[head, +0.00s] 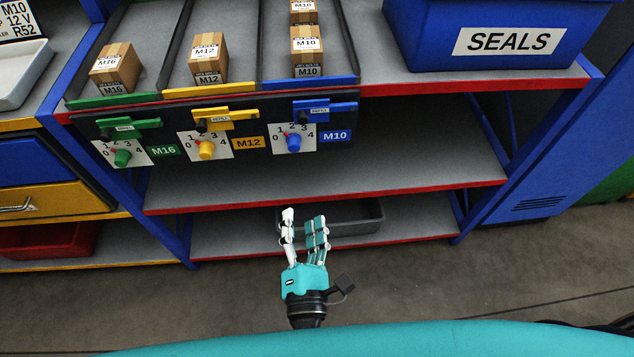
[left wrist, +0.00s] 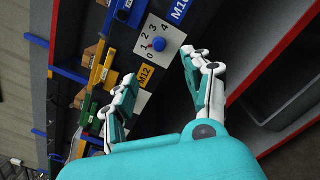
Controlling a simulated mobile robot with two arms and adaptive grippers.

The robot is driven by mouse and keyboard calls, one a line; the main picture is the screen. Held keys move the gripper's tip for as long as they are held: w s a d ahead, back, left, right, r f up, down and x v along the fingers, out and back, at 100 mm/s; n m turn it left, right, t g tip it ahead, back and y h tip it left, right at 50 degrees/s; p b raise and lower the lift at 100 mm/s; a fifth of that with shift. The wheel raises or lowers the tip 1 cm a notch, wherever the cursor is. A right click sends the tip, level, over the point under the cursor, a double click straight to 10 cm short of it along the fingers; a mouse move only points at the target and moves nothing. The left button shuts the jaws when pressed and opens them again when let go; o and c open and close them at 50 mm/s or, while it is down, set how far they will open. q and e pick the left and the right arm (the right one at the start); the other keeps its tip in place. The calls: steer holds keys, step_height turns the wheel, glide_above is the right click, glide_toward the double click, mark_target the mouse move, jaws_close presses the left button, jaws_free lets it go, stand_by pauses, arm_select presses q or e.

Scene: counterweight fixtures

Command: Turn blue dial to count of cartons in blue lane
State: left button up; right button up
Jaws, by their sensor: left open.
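The blue dial (head: 293,142) sits on a white plate numbered 0 to 4, beside the blue M10 label (head: 336,136). A red mark shows at its left side; I cannot tell which number it points to. It also shows in the left wrist view (left wrist: 158,44). In the blue lane (head: 335,72), two M10 cartons show, a front one (head: 306,42) and one behind (head: 304,8); the lane's back is cut off. My left gripper (head: 303,219) is open and empty, lower in the picture than the dial and apart from it; its fingers (left wrist: 157,78) spread below the dial. My right gripper is not in view.
A green dial (head: 122,157) and a yellow dial (head: 206,150) are left of the blue one. Small blue (head: 325,111), yellow and green bars stick out above the dials. A red-edged shelf (head: 400,189) and a grey bin (head: 362,222) lie below. A blue SEALS bin (head: 430,45) stands right.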

arm_select(q)
steer(key=n, duration=0.1)
steer(key=p, duration=0.1)
glide_toward(294, 149)
steer(key=w, duration=0.4)
steer(key=w+p, duration=0.1)
steer(key=w, duration=0.2)
steer(key=shift+w+d+r, duration=0.1)
steer(key=shift+w+r, duration=0.1)
steer(key=shift+w, duration=0.75)
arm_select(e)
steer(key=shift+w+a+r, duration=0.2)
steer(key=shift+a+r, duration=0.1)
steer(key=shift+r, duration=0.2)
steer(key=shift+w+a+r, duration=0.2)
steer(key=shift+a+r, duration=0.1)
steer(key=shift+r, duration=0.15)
arm_select(q)
jaws_close()
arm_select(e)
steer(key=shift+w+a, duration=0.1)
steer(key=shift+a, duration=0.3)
